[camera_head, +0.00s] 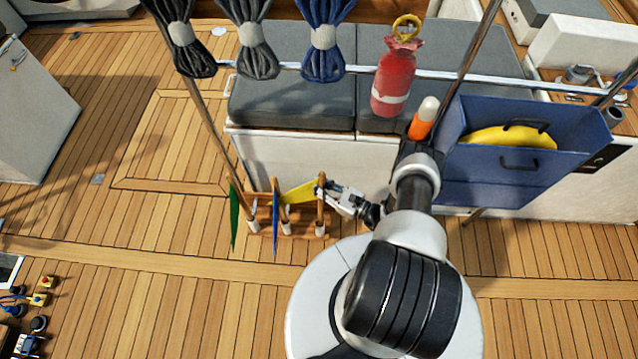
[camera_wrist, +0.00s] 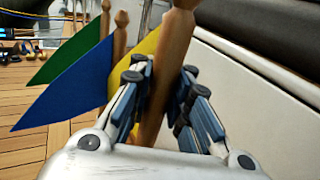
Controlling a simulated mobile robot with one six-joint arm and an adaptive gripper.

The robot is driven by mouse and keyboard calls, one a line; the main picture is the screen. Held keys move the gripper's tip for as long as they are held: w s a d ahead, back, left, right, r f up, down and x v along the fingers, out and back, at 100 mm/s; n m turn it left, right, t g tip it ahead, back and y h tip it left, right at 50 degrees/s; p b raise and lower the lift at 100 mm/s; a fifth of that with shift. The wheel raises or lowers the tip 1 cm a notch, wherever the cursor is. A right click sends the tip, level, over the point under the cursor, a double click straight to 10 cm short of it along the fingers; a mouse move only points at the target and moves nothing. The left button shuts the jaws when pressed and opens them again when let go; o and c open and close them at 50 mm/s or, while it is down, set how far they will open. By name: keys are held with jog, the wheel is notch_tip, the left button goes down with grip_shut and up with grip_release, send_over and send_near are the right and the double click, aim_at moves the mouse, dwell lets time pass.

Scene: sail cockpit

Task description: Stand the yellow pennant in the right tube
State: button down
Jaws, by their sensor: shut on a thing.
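The yellow pennant (camera_head: 299,193) is upright, its wooden staff held in my gripper (camera_head: 325,192). In the wrist view the fingers of my gripper (camera_wrist: 163,85) are closed around the staff, and the yellow cloth (camera_wrist: 149,42) shows behind the left finger. A small wooden rack (camera_head: 300,236) on the deck has white tubes in a row. The staff is over or in the right tube (camera_head: 320,229); I cannot tell whether its foot is inside. A blue pennant (camera_head: 275,212) and a green pennant (camera_head: 234,218) stand at the tubes to the left; they also show in the wrist view.
A white bench (camera_head: 300,160) with grey cushions (camera_head: 290,105) stands just behind the rack. A blue bin (camera_head: 480,180) with a yellow thing inside and a red fender (camera_head: 392,82) are at the right. Open wooden deck (camera_head: 130,270) lies left of the rack.

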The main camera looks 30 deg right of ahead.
jog(key=c, duration=1.4)
grip_release()
jog(key=v, duration=1.2)
jog(key=shift+s, duration=0.1)
